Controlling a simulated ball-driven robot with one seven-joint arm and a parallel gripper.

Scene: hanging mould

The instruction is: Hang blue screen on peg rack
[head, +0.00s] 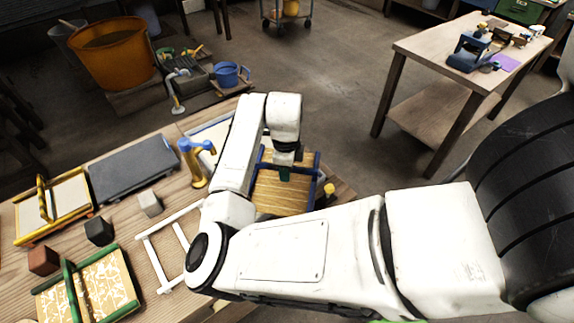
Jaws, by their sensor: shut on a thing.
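The blue screen (284,194) has a blue frame around a brown, wood-coloured panel. It is at the right end of the workbench, partly behind my arm. My gripper (285,170) points down over the middle of the screen and is shut on it. The fingertips are small and dark here, and the exact grip point is hidden. I cannot tell whether the screen touches the bench. I cannot make out a peg rack for certain; a white bar frame (160,264) on the bench is partly hidden by my arm.
On the bench (120,215) are a green-framed screen (110,285), a yellow-framed screen (68,197), a dark grey slab (133,168), several small blocks and a blue-and-yellow tap-like thing (193,165). An orange tub (112,60) stands behind. A second table (430,50) is at upper right, across open floor.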

